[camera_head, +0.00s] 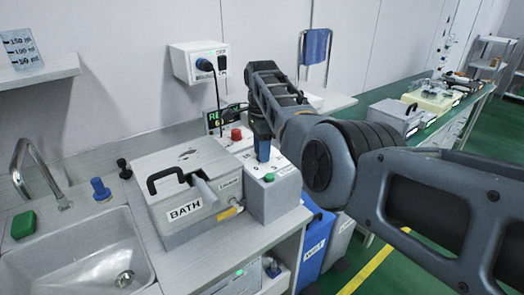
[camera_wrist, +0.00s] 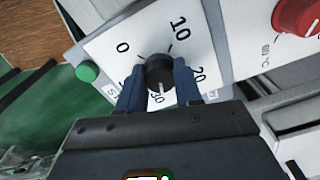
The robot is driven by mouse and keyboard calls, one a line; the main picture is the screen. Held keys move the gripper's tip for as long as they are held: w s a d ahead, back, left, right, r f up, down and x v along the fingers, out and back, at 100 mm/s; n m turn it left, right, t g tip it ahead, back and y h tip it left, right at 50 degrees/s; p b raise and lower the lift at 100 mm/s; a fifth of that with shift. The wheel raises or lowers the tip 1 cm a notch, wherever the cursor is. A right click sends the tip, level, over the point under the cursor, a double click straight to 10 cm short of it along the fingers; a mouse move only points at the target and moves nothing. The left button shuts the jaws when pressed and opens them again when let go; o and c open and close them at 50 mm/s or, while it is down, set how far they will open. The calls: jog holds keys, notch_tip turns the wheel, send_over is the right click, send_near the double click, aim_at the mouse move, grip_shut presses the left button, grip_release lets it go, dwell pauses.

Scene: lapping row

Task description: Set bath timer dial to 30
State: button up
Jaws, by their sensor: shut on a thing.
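The black timer dial (camera_wrist: 158,68) sits on a white face plate (camera_wrist: 110,45) marked 0, 10, 20 and 30. My gripper (camera_wrist: 159,82) is shut on the dial, one blue finger on each side of it. A white pointer line on the dial's lower side points toward the 30 mark, but whether it lines up exactly is hard to tell. In the head view my gripper (camera_head: 263,150) reaches down onto the control box (camera_head: 285,195) beside the grey bath (camera_head: 190,175) labelled BATH; the dial is hidden there behind it.
A green button (camera_wrist: 87,71) and a red knob (camera_wrist: 297,15) flank the dial plate. The bath's lid has a black handle (camera_head: 165,178). A sink (camera_head: 90,262) is at left, a wall socket box (camera_head: 198,62) behind. Blue bins (camera_head: 316,240) stand below the counter.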

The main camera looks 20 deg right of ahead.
jog(key=shift+w+m, duration=0.1)
jog(key=shift+m, duration=0.8)
jog(key=o, duration=1)
jog(key=shift+o, duration=0.2)
jog(key=shift+r+b, duration=0.65)
jog(key=shift+r, duration=3.25)
